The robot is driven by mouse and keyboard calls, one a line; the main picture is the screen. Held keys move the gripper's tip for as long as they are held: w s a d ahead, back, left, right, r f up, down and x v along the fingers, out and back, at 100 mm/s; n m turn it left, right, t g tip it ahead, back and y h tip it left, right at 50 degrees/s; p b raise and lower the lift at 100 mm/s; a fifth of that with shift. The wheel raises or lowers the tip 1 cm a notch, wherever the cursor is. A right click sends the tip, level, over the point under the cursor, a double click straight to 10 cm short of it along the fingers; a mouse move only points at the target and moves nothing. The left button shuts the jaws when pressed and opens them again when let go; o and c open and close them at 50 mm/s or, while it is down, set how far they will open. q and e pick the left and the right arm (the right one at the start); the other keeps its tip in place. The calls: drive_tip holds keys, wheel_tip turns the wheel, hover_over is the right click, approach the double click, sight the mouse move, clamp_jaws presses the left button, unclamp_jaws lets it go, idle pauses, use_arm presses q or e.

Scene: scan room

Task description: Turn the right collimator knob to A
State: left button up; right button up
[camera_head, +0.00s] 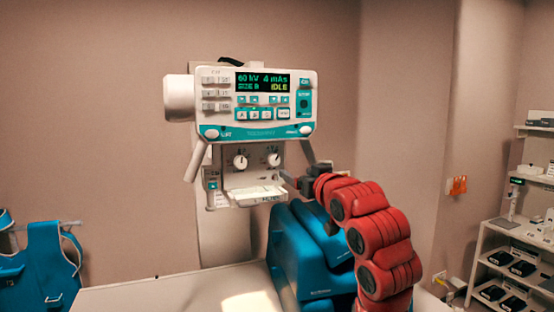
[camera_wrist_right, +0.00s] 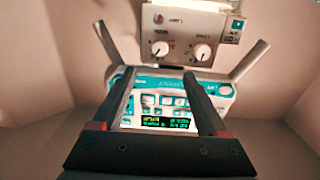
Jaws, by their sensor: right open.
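The right collimator knob (camera_head: 274,160) is a round white dial on the collimator face, below the control panel. The left knob (camera_head: 240,162) sits beside it. In the right wrist view the scene is upside down, so the right knob (camera_wrist_right: 160,48) shows on the left and the left knob (camera_wrist_right: 202,52) on the right. My right gripper (camera_head: 287,178) is just below and right of the right knob, apart from it. In the wrist view its two fingers (camera_wrist_right: 160,76) are spread with nothing between them. The knob's letter marks are too small to read. My left gripper is out of view.
The control panel (camera_head: 255,103) with a lit display is above the knobs. A white tray (camera_head: 257,194) juts out under them. Angled handles (camera_head: 195,160) flank the collimator. A blue block-shaped object (camera_head: 300,262) stands on the pale table (camera_head: 150,297). Shelves (camera_head: 510,250) are at right.

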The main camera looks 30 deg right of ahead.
sight(275, 161)
drive_tip(key=p+x, duration=0.6)
drive_tip(key=x, duration=0.8)
drive_tip(key=shift+r, duration=0.15)
drive_tip(key=shift+x, duration=0.8)
drive_tip(key=shift+a, duration=0.1)
clamp_jaws()
